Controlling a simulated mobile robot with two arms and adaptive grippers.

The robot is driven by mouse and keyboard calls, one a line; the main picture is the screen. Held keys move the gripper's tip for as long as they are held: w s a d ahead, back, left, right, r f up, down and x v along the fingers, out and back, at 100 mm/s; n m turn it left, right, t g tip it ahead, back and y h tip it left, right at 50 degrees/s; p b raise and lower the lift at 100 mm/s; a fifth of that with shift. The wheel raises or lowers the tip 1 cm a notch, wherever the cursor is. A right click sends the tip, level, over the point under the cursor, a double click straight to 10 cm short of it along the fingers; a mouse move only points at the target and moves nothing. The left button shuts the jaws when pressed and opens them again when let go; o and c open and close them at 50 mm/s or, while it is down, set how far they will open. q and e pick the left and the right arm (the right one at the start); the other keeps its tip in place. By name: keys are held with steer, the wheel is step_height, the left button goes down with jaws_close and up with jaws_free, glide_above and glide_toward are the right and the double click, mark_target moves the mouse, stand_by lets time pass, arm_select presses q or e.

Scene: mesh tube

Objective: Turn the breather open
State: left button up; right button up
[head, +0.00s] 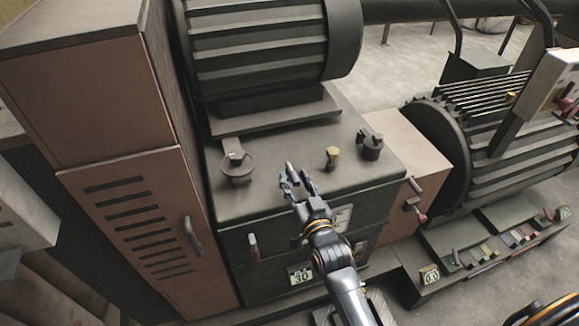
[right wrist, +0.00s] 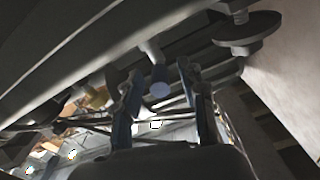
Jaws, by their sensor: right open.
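My right gripper (head: 298,178) is open and empty above the front part of the machine's dark top plate (head: 290,215). In the right wrist view its two fingers (right wrist: 160,72) stand apart, with a short stub with a blue-grey end (right wrist: 158,78) showing between them; contact cannot be told. No label marks the breather. A small brass fitting (head: 332,156) stands on the plate to the right of the gripper. A dark capped fitting (head: 371,147) stands farther right, and a round lidded cap (head: 236,165) is to the left. My left gripper is not in view.
A large ribbed motor (head: 260,45) stands behind the plate. A brown cabinet (head: 130,200) with a handle is at the left. A second ribbed motor (head: 510,140) is at the right. Plate space around the fittings is bare.

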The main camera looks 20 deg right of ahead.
mark_target(287, 164)
steer(key=shift+w, duration=2.2)
steer(key=shift+c, duration=0.2)
steer(key=shift+a, duration=0.1)
jaws_close()
